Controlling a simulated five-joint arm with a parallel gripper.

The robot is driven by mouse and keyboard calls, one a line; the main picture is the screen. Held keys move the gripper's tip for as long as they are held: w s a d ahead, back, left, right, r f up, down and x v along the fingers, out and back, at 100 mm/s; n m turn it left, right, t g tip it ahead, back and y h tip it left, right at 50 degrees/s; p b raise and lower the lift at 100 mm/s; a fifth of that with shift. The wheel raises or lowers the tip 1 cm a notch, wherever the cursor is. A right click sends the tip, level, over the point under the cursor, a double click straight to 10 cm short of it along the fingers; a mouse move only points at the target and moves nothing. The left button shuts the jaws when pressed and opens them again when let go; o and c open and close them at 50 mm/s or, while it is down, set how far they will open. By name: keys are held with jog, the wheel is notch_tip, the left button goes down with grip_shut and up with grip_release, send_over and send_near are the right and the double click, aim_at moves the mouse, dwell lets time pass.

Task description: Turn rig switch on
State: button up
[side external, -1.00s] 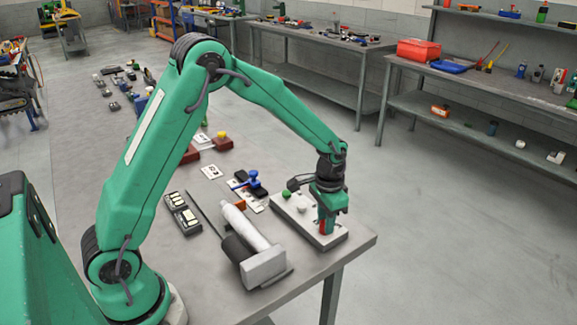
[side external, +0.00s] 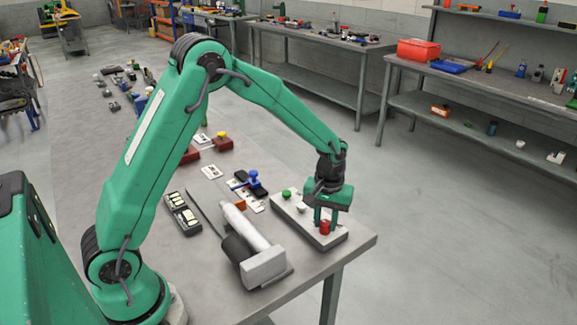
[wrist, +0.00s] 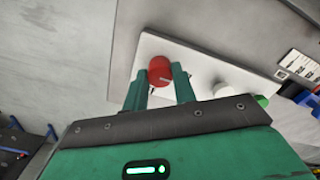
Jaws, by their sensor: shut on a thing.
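A white switch panel (side external: 289,213) lies at the front right corner of the bench. It carries a red knob (side external: 324,228), a white knob (side external: 301,208) and a green knob (side external: 287,194) in a row. My gripper (side external: 325,219) points down over the panel and is shut on the red knob. In the wrist view the red knob (wrist: 160,69) sits between the two green fingers of my gripper (wrist: 163,77), with a pale mark on its top. The white knob (wrist: 222,89) is to the right, and the green knob (wrist: 262,100) is partly hidden.
A grey cylindrical device (side external: 250,236) with a block end lies just left of the panel. Several cards and a blue-handled tool (side external: 253,177) lie behind. A dark tray (side external: 182,214) is farther left. The bench edge is close on the right.

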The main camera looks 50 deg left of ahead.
aim_at(325, 222)
jog(key=shift+n, duration=0.3)
jog(key=o, duration=1)
jog(key=shift+r, duration=0.2)
notch_tip(325, 222, up, 7)
jog(key=shift+r, duration=0.25)
